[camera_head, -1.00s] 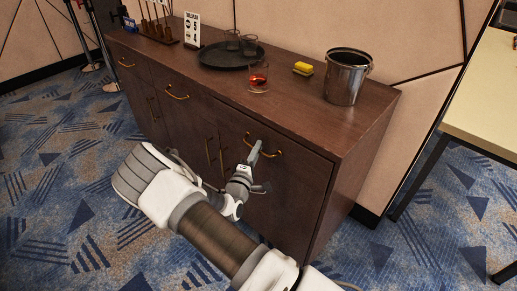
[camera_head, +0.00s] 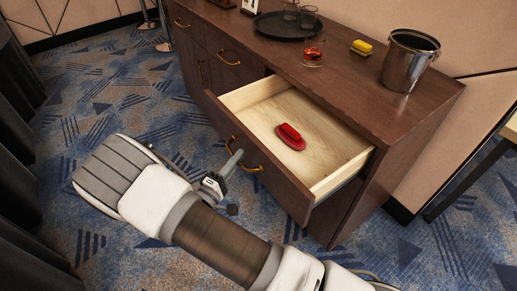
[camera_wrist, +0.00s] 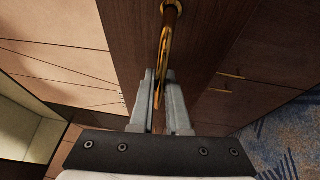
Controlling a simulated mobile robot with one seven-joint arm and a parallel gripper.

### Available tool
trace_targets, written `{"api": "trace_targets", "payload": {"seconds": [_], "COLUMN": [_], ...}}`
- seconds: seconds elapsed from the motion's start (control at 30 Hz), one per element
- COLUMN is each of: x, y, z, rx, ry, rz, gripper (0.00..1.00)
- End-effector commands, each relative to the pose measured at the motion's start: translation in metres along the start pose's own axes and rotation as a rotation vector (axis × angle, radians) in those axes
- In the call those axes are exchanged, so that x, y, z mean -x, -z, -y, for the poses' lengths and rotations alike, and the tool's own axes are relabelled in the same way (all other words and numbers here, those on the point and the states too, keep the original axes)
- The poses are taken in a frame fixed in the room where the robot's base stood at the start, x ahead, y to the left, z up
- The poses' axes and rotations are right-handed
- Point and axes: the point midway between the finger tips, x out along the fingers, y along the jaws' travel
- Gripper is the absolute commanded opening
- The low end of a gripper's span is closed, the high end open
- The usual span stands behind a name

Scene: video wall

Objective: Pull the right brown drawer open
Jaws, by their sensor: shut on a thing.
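The right brown drawer (camera_head: 262,172) stands well open from the dark brown cabinet (camera_head: 345,75). Its pale wooden inside shows, with a red object (camera_head: 290,137) lying on the drawer floor. My gripper (camera_head: 237,158) is at the drawer's front, at the curved brass handle (camera_head: 250,168). In the wrist view, my gripper's two grey fingers (camera_wrist: 161,92) are closed around the brass handle (camera_wrist: 164,55), which runs between them. Part of the handle is hidden by the fingers.
A pale table (camera_head: 510,130) stands at the right.

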Motion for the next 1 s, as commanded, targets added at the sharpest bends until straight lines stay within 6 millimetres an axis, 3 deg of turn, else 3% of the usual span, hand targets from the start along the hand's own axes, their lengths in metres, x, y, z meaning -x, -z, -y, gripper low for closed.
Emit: {"api": "trace_targets", "payload": {"seconds": [0.2, 0.4, 0.97, 1.0], "x": [0.042, 0.063, 0.072, 0.072], "y": [0.017, 0.026, 0.03, 0.03], "z": [-0.002, -0.005, -0.007, -0.007], "rx": [-0.002, 0.0, 0.001, 0.001], "ry": [0.002, 0.001, 0.001, 0.001], "rz": [-0.002, 0.0, 0.001, 0.001], "gripper": [0.0, 0.0, 0.0, 0.19]}}
